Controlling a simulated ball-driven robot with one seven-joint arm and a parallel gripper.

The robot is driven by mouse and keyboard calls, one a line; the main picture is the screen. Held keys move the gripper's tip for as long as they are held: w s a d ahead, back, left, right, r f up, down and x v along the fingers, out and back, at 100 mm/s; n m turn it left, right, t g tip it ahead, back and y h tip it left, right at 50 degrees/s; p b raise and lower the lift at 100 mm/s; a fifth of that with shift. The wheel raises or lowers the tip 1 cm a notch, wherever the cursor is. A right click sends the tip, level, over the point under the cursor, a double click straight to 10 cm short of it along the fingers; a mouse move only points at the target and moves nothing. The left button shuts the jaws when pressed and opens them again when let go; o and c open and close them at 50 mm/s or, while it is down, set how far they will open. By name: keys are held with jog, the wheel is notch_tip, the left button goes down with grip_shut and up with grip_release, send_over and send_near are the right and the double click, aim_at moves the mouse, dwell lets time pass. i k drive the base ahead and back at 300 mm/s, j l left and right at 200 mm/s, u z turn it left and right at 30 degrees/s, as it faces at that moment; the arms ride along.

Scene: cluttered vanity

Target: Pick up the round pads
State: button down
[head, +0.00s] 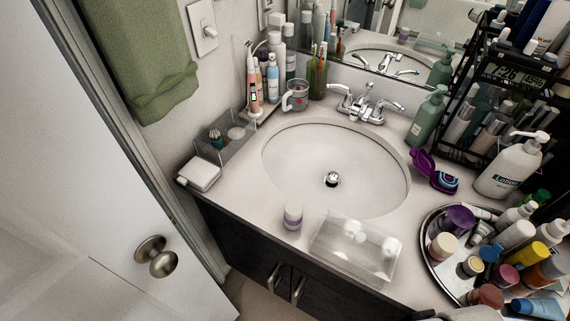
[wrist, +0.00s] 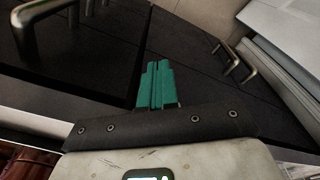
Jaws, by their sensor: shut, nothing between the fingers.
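In the head view, a clear box (head: 327,257) lies on the front counter edge, below the sink. Pale, rounded shapes (head: 358,241) show in it; I cannot tell whether they are the round pads.
A small white jar (head: 293,217) stands left of the clear box. A round tray (head: 436,266) crowded with bottles is at the right. A lotion bottle (head: 508,168) stands behind it. The sink basin (head: 310,160) is empty. Cabinet handles (wrist: 232,62) stick out near my gripper.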

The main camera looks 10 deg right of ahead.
aim_at(293, 213)
jog(key=k, duration=0.25)
jog(key=u, duration=0.2)
jog(key=i+l+u, duration=0.25)
jog(key=u, duration=0.2)
jog(key=i+l+u, duration=0.4)
